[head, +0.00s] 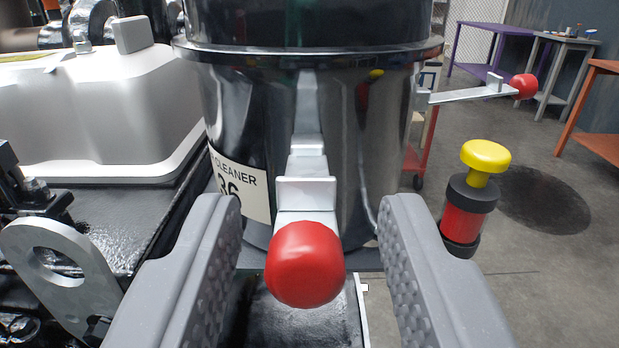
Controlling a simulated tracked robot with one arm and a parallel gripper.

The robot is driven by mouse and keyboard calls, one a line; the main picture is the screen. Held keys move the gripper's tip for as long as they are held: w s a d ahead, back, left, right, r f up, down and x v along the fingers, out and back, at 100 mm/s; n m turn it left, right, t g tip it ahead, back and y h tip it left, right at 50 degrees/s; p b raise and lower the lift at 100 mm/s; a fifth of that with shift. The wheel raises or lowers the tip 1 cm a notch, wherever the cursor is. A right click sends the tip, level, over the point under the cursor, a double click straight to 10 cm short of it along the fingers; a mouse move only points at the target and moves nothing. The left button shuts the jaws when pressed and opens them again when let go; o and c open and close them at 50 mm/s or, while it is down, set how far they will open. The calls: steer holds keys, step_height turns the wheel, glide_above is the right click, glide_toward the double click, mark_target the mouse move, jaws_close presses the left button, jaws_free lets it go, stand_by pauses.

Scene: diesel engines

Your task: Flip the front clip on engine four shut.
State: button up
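The front clip (306,194) is a metal lever with a red knob (305,264) on its end. It sticks out toward me from the black air cleaner canister (345,150), below the canister's rim. My gripper (306,228) is open, with one grey finger on each side of the lever and knob. Gaps show between the knob and both fingers. A second clip (470,95) with a red knob sticks out to the right of the canister. A label reading "CLEANER" and "36" (240,185) is partly hidden by my left finger.
A silver engine cover (95,115) and a metal lifting eye (62,275) stand close on the left. A red and black cylinder with a yellow button (470,195) is just right of my right finger. Purple, grey and orange tables (600,140) stand behind at right, with open floor before them.

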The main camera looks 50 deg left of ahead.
steer(key=shift+w+a, duration=0.25)
steer(key=shift+a, duration=0.05)
jaws_close()
steer(key=shift+r, duration=0.1)
